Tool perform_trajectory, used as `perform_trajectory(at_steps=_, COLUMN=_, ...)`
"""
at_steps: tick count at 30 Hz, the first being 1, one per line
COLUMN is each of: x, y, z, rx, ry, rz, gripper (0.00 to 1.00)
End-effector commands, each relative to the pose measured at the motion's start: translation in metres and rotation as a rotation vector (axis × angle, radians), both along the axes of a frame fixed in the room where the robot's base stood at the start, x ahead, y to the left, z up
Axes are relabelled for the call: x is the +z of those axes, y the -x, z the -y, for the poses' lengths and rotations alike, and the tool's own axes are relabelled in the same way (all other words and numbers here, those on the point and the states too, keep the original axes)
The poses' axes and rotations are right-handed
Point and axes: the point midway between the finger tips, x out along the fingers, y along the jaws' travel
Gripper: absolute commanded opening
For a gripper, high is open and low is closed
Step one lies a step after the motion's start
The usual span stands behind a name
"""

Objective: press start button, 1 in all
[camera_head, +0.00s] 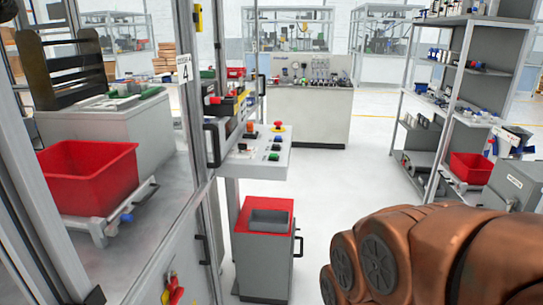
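A light-grey control panel (262,172) sticks out from the framed cell at centre left. The labels are too small to read, so I cannot tell for certain which one is the start button; the green one stands out. My gripper's fingertips do not show in this view, and nothing touches the panel.
A grey cabinet with a red top (245,222) stands below the panel. A red bin (88,176) sits inside the cell on the left. Shelving (485,60) stands on the right. The floor (340,185) between is clear. A close copper-brown form hides the lower right.

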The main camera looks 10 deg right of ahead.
Motion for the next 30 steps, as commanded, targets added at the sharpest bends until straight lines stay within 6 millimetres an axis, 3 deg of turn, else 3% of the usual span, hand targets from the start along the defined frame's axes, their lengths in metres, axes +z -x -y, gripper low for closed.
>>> perform_trajectory(at_steps=2, x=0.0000, y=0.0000, z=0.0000, rx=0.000, ry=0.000, rz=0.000, gripper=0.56)
perform_trajectory(at_steps=18, x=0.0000, y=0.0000, z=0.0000, rx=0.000, ry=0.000, rz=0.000, gripper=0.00)
perform_trajectory(at_steps=30, x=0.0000, y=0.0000, z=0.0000, rx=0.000, ry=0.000, rz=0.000, gripper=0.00)
